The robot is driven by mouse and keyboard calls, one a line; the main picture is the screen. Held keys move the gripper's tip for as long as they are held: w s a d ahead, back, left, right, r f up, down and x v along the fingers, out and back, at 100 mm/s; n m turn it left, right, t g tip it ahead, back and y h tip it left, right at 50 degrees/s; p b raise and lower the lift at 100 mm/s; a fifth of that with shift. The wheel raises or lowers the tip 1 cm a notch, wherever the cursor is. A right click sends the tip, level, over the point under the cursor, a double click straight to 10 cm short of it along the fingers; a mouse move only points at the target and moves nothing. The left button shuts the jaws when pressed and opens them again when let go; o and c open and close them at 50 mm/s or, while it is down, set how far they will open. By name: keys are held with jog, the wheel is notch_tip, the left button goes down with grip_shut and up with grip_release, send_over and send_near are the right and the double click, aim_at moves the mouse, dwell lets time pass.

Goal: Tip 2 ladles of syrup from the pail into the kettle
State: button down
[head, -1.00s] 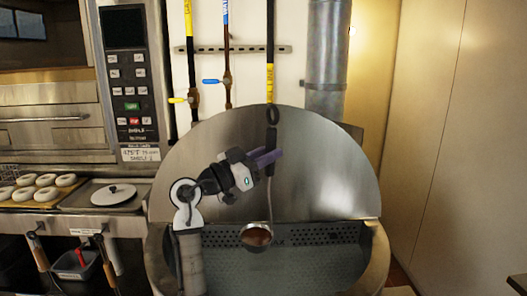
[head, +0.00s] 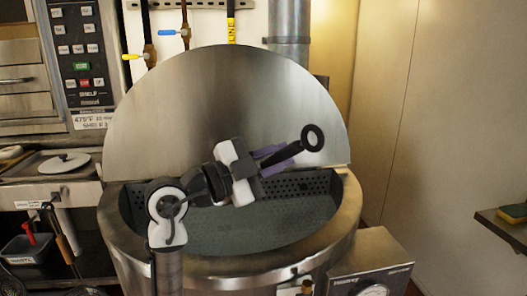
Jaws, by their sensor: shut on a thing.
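The kettle (head: 345,225) is a big round steel vessel with pale greenish liquid (head: 270,235) inside. Its half-round steel lid (head: 200,110) stands up behind. My gripper (head: 276,158) is over the kettle, its purple fingers shut on the black handle of the ladle (head: 298,147). The ladle's handle is tilted, with its ring end up to the right. The ladle's bowl is hidden behind my gripper and arm, so I cannot see whether it holds syrup. A grey tub (head: 30,250) with a red-handled tool sits at the lower left; I cannot tell whether it is the pail.
A tray with a round lid (head: 63,163) lies on the left counter under the oven panel. A steel control box (head: 372,262) juts out at the kettle's front right. A shelf with a sponge (head: 514,212) is at the far right. Pipes with valves hang behind the lid.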

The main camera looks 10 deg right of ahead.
jog(key=s+d+f+m+g+b, duration=0.1)
jog(key=s+d+f+m+b, duration=0.2)
jog(key=s+f+m+b, duration=0.3)
jog(key=w+a+r+n+t+p, duration=0.2)
jog(key=w+a+r+n+p, duration=0.2)
jog(key=w+r+n+p, duration=0.3)
jog(key=w+a+r+n+t+p, duration=0.2)
jog(key=w+a+r+n+p, duration=0.2)
jog(key=r+p, duration=1)
jog(key=shift+w+a+r+n+p, duration=0.15)
jog(key=shift+w+r+n+p, duration=0.2)
jog(key=shift+w+n, duration=1.6)
jog(key=shift+w, duration=0.1)
